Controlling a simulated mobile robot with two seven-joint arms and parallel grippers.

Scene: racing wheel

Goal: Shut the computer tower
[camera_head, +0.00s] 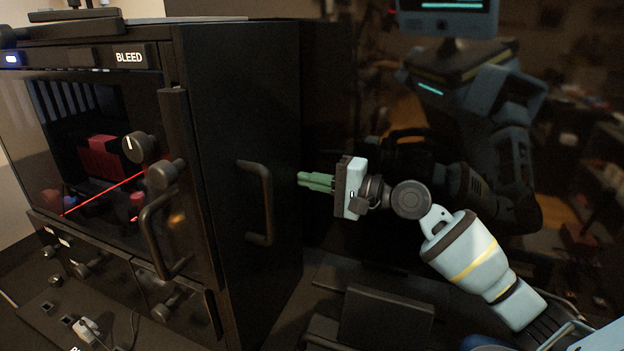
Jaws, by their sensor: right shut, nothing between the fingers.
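A black boxy unit that looks like the computer tower (230,100) fills the left half of the head view. Its glass front (45,150) shows red parts and a thin red line of light inside. A black bar handle (258,203) is on its right-hand face, and another black handle (160,235) is at the front edge. I cannot tell whether a panel stands open. My right gripper (303,180) is shut and empty, its green fingers pointing left, just right of the handle on that face. Any contact is unclear. My left gripper is not in view.
A dark glossy surface (580,130) at the right shows a reflection of a robot. Knobs (140,147) stick out from the unit's front. A dark flat block (385,318) lies low in the middle, below my right arm. A white plug-like piece (87,330) is at the lower left.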

